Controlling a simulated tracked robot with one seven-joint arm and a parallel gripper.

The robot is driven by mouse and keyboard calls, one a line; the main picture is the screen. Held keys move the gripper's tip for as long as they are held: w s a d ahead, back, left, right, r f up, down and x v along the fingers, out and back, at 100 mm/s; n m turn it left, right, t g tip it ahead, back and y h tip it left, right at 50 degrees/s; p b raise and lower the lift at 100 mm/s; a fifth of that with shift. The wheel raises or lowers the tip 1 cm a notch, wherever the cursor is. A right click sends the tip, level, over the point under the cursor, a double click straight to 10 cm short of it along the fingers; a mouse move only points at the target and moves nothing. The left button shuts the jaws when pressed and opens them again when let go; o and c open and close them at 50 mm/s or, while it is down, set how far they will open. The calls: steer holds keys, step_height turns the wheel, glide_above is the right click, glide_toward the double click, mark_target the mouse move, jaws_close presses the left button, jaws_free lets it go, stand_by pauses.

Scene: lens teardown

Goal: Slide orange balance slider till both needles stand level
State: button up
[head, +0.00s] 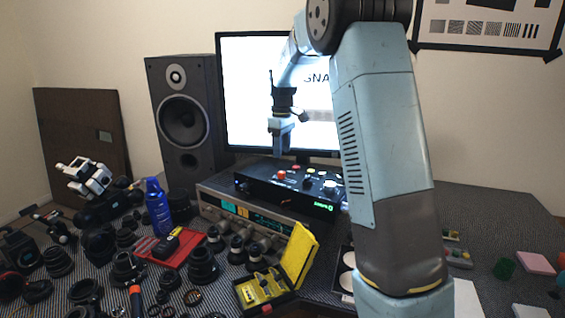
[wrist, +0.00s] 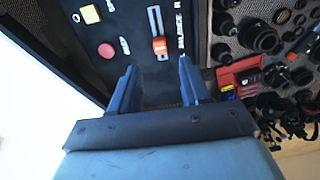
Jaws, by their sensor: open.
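The orange balance slider (wrist: 159,45) sits in a pale slot on a black control box (wrist: 130,20) in the wrist view. My gripper (wrist: 157,66) is open and empty, with its two fingertips apart, one on each side of the slider's line and short of it in the picture. In the head view my gripper (head: 283,150) hangs above the same black box (head: 250,187), fingers pointing down. A silver unit (head: 212,200) in front of the box has small lit windows (head: 236,210); any needles are too small to read.
A red button (wrist: 106,51) and a pale knob (wrist: 90,14) stand left of the slider in the wrist view. The monitor (head: 245,90) rises behind the box and a speaker (head: 183,125) stands left. Lenses, a blue can (head: 157,205) and a yellow case (head: 299,255) crowd the front.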

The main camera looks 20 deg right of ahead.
step_height(320, 180, up, 5)
steer(key=shift+r, duration=0.15)
stand_by(0.3)
steer(key=s+r+m+t, duration=0.15)
steer(key=s+r, duration=0.25)
steer(key=s, duration=0.6)
steer(key=s+r+m+t, duration=0.1)
steer(key=s+r+m, duration=0.25)
steer(key=s, duration=0.75)
steer(key=s+f+m+t, duration=0.1)
steer(key=s+f+m, duration=0.1)
steer(key=s, duration=0.8)
steer(key=s+f+m+t, duration=0.1)
steer(key=s+f+t, duration=0.1)
steer(key=s, duration=0.7)
steer(key=shift+s+d+f+m, duration=0.25)
steer(key=shift+s+d+m, duration=0.1)
steer(key=shift+d+m, duration=0.1)
